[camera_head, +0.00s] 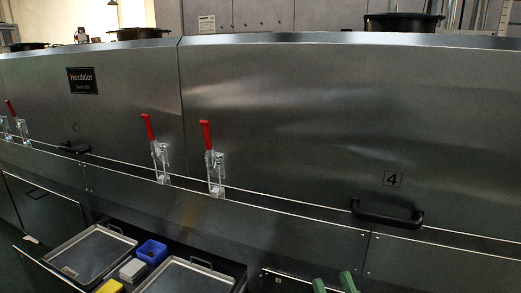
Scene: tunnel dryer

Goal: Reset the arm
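My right gripper (333,282) shows only as two green fingertips at the bottom edge, right of centre. The fingertips stand apart with nothing visible between them. The rest of this gripper and its arm are cut off by the frame. It appears in front of the lower panels of the steel dryer (290,100). My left gripper and arm are not in view.
Red-handled clamps (214,160) line the dryer front. A black handle (387,216) sits below the number 4 label (393,179). An open drawer at lower left holds metal trays (92,254), a blue bin (151,252) and a yellow item (110,287).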

